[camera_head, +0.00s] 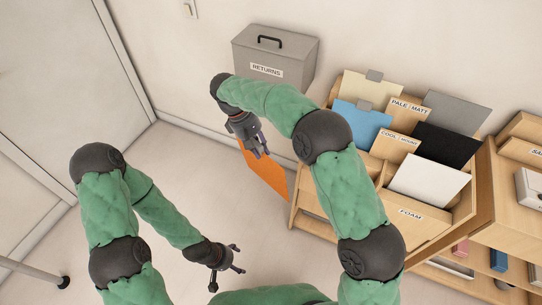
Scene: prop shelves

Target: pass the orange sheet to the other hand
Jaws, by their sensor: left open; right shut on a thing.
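The orange sheet (266,174) hangs in the air left of the wooden sheet rack, tilted down to the right. My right gripper (258,153) is shut on its upper edge. My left gripper (228,268) is open and empty, lower in the picture, below and left of the sheet and apart from it. The part of the sheet behind the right gripper's fingers is hidden.
A grey box (283,48) marked RETURNS stands against the back wall. The wooden rack (430,223) holds blue, cream, grey, black and white sheets behind labelled dividers. Another wooden unit (505,190) stands at the far right. The floor at left of centre is clear.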

